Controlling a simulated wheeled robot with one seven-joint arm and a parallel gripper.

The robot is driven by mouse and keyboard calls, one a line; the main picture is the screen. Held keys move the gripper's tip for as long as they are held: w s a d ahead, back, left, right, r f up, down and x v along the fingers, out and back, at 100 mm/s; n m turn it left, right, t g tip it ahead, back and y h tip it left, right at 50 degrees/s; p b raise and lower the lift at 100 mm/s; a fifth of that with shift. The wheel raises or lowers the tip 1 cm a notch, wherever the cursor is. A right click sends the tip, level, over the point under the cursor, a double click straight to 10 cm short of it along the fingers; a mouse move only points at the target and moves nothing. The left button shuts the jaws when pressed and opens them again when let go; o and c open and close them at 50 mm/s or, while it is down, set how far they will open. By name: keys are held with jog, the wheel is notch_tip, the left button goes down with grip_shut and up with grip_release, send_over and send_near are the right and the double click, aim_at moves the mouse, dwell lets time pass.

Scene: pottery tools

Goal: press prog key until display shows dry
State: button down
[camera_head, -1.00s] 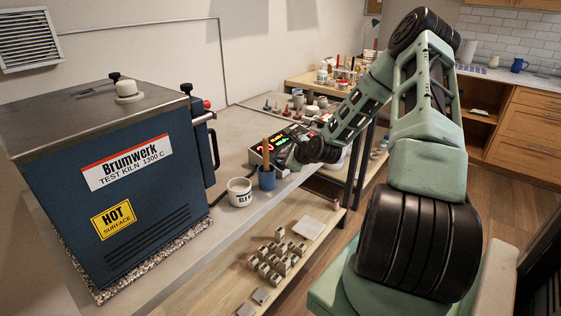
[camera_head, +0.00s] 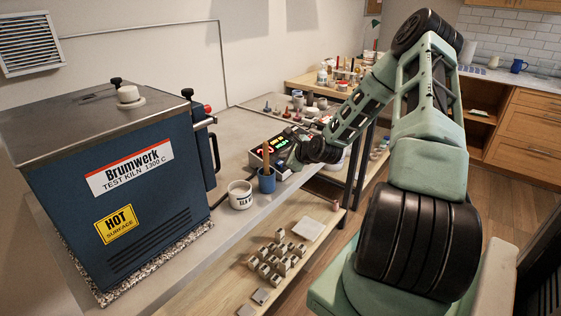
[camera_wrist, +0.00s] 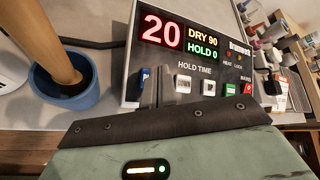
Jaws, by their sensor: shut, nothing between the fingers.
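The kiln controller (camera_head: 270,148) stands on the bench right of the kiln. In the wrist view, its display (camera_wrist: 183,37) shows a red 20, DRY 90 in yellow and HOLD 0 in green. Below it is a row of keys. A blue key (camera_wrist: 145,75) at the left end is partly hidden by my fingers, so its label is not fully readable. White keys, one marked DOWN (camera_wrist: 183,84), a green key (camera_wrist: 231,88) and a red key (camera_wrist: 248,89) follow to the right. My gripper (camera_wrist: 160,84) is shut and empty, close by the blue key; contact cannot be told.
A blue cup (camera_head: 266,180) holding a wooden handle and a white jar (camera_head: 240,194) stand left of the controller, near the bench edge. The blue kiln (camera_head: 130,180) fills the left. Small pottery tools lie behind the controller. Small blocks (camera_head: 275,260) sit on the lower shelf.

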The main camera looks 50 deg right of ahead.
jog(key=r+p, duration=0.2)
jog(key=s+r+p, duration=0.1)
jog(key=r+p, duration=0.1)
jog(key=r, duration=0.1)
jog(key=shift+s+p, duration=0.1)
jog(key=shift+p, duration=0.2)
jog(key=shift+f, duration=0.1)
dwell(0.6)
